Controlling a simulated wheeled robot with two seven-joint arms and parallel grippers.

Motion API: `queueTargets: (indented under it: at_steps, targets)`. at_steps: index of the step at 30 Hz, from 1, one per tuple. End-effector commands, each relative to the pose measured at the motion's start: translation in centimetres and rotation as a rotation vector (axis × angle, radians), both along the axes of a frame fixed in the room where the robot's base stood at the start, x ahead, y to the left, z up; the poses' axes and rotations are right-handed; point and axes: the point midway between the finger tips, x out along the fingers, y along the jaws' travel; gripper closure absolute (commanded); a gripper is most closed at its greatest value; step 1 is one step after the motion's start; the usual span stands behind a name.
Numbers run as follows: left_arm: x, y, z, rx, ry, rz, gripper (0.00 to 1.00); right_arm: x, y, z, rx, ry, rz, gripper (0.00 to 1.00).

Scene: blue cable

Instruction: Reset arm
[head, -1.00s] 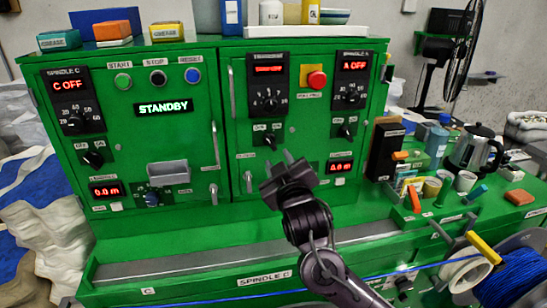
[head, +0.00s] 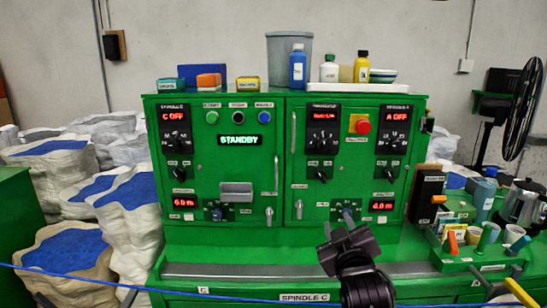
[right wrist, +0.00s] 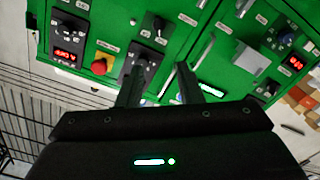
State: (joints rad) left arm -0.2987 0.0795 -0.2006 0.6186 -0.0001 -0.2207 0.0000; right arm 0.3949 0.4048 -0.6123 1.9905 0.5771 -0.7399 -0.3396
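My right gripper (head: 343,227) rises from the bottom of the head view, in front of the green control cabinet (head: 284,190). Its two fingers stand apart with nothing between them. In the right wrist view the fingers (right wrist: 165,85) point at the cabinet front, clear of its controls as far as I can tell. The standby display (head: 240,140) is lit green. A red emergency button (head: 363,127) sits on a yellow plate; it also shows in the right wrist view (right wrist: 100,67). My left gripper is out of view.
A blue cable (head: 120,287) runs low across the front. Cups, a kettle (head: 522,203) and small tools crowd the ledge at right. Bottles and boxes stand on the cabinet top. White sacks with blue contents (head: 62,250) stand at left. A black fan (head: 522,108) is at right.

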Motion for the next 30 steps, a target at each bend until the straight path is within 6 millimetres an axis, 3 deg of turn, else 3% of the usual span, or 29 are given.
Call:
queueTargets:
  at_steps: [11,17,24,30]
  targets:
    - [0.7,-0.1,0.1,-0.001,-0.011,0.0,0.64,-3.2,0.4,-6.3,0.095,0.218,0.023,0.67]
    - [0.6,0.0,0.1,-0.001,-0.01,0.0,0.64,-6.9,0.3,-11.3,0.168,0.413,0.023,0.67]
    - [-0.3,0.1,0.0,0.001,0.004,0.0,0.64,-14.9,-0.9,-18.6,0.269,0.741,-0.022,0.67]
    - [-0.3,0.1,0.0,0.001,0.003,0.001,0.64,-21.6,-2.5,-22.4,0.311,0.966,-0.089,0.67]
